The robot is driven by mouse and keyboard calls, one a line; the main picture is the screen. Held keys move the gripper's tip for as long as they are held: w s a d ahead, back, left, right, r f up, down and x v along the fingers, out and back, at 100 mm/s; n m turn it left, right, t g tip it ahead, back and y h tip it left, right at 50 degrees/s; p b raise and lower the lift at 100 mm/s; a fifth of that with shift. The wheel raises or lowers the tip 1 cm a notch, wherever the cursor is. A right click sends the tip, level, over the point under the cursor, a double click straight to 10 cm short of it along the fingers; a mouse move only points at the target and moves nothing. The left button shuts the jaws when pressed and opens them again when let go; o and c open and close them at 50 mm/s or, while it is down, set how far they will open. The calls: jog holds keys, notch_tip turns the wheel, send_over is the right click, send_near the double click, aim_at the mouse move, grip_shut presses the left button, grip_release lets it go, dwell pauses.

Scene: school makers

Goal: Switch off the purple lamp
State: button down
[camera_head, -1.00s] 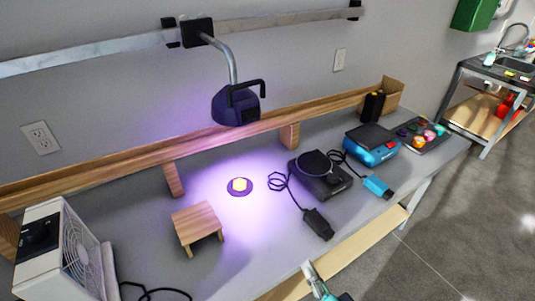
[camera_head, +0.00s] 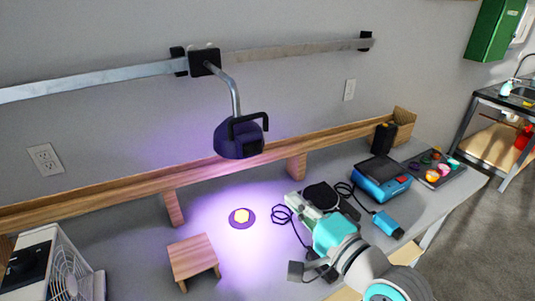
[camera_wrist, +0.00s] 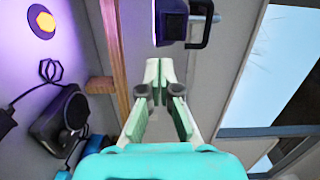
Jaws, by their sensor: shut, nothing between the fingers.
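The purple lamp (camera_head: 236,141) hangs on a bent metal arm from the wall rail, its head over the bench. A black handle (camera_head: 262,116) sticks out of its right side. Purple light falls on the bench below it, so it is lit. The lamp head also shows in the wrist view (camera_wrist: 171,22), at the top, with its black handle (camera_wrist: 205,32). My gripper (camera_head: 292,202) is shut and empty, below and to the right of the lamp, apart from it. In the wrist view my fingertips (camera_wrist: 166,62) point up towards the lamp.
A yellow piece on a purple disc (camera_head: 242,217) lies in the light. A small wooden stool (camera_head: 194,258), a white fan box (camera_head: 45,268), a black device (camera_head: 322,195) and a blue device (camera_head: 381,180) stand on the bench. A wooden shelf rail (camera_head: 120,202) runs along the wall.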

aim_at(249, 150)
jog(key=shift+w+a+r+y, duration=0.1)
jog(key=shift+w+r+y, duration=0.05)
jog(key=shift+r, duration=0.55)
jog(key=shift+w+r+y, duration=0.15)
jog(key=shift+r, duration=0.55)
jog(key=x, duration=1.3)
jog(key=shift+w+a+f, duration=0.15)
jog(key=shift+a+f, duration=0.05)
jog(key=shift+a, duration=0.1)
jog(key=shift+w+a, duration=0.1)
jog(key=shift+w, duration=0.05)
jog(key=shift+w+a, duration=0.15)
jog(key=shift+a, duration=0.15)
